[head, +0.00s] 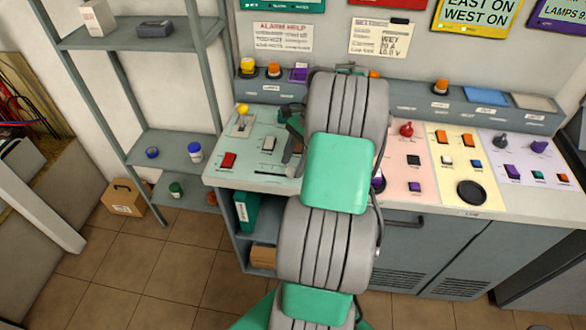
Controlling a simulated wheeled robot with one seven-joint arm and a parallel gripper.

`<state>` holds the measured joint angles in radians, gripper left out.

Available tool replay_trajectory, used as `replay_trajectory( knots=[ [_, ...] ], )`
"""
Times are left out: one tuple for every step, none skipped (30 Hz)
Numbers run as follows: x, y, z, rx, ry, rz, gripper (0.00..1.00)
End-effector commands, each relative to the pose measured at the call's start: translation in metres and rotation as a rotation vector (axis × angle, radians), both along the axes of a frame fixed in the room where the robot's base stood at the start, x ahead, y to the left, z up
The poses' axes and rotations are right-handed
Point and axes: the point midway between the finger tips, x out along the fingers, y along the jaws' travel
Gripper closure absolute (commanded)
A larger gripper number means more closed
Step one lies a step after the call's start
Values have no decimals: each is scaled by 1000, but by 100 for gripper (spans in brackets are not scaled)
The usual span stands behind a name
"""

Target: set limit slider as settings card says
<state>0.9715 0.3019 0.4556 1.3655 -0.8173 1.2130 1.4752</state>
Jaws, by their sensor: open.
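My gripper (291,140) is over the right part of this panel, partly hidden by my arm. It is open, and I see nothing held. My arm covers the panel area right of the slot.
The pink panel with a red knob (406,130) and the yellow panel with a black round disc (471,193) lie right. Shelves (140,32) stand left.

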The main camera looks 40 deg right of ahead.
Motion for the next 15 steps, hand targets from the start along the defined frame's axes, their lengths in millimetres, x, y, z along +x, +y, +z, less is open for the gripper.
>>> replay_trajectory(
  knots=[
    [0,3,-6,0,0,2,52],
    [0,4,-8,-1,1,1,52],
    [1,4,-10,-1,-1,2,52],
    [1,5,-10,-1,-1,2,52],
    [1,5,-11,-1,-1,2,52],
    [1,5,-11,-2,-1,1,52],
    [1,5,-11,-2,-1,1,52],
    [1,5,-10,-2,-1,1,52],
    [1,5,-10,-2,-1,1,52],
    [1,5,-10,-2,-1,1,52],
    [1,5,-10,-2,-1,1,53],
    [1,5,-10,-2,-1,1,56],
    [1,5,-10,-2,-1,1,58],
    [1,5,-10,-2,-1,1,61],
    [1,5,-10,-2,-1,2,64]
  ],
)
